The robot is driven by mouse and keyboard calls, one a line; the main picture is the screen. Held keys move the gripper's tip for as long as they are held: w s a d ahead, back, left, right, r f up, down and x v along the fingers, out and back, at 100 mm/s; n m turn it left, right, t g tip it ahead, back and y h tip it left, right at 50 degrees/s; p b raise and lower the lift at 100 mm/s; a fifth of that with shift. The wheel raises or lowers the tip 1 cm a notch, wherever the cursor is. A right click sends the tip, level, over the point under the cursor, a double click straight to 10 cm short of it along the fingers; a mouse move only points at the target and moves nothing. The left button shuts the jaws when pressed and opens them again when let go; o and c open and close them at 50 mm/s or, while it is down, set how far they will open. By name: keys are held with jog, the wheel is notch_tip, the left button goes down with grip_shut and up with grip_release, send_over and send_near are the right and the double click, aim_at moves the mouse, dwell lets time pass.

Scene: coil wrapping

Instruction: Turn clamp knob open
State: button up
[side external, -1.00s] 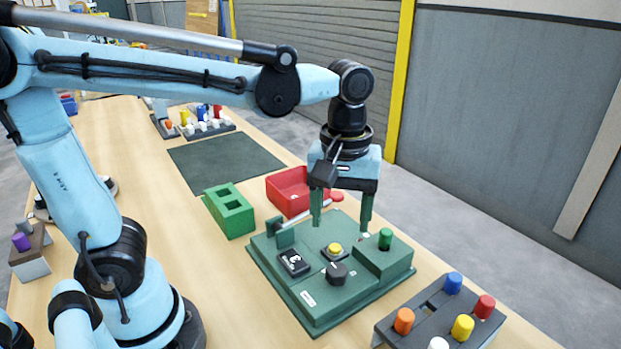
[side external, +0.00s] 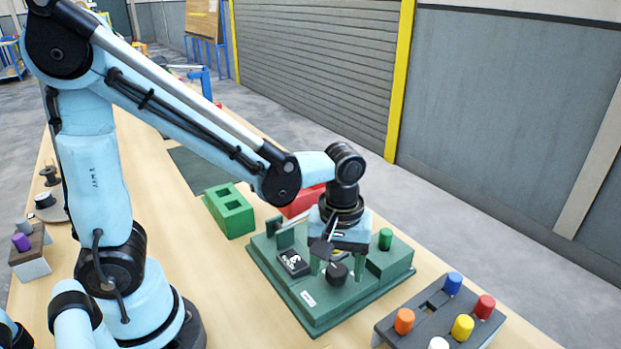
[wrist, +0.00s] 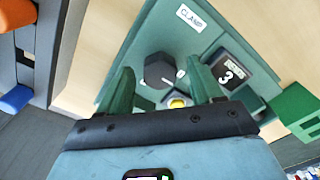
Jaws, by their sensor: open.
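The black clamp knob (side external: 337,273) stands on the green panel (side external: 318,318), near its front. In the wrist view the knob (wrist: 158,70) has a pale pointer mark on one side, and a "CLAMP" label (wrist: 190,18) is on the panel beyond it. My gripper (side external: 337,264) points down, low over the panel, with its green fingers apart. In the wrist view the knob appears between the fingertips of my gripper (wrist: 159,68); I cannot tell whether they touch it. A yellow button (wrist: 178,102) shows near the knob, partly hidden by the gripper.
A black counter reading 3 (wrist: 232,72) is beside the knob. A green cylinder (side external: 385,239) and an upright green bracket (side external: 284,234) rise from the panel. A green block (side external: 229,211) and a red bin (side external: 302,200) are behind it. A coloured-peg rack (side external: 418,322) stands front right.

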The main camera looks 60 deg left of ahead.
jog(key=shift+f, duration=0.1)
jog(key=shift+c, duration=0.3)
jog(key=c, duration=1)
jog(key=shift+m, duration=0.3)
jog(key=m, duration=0.8)
jog(key=shift+m, duration=0.4)
jog(key=m, duration=0.4)
jog(key=shift+m, duration=2.2)
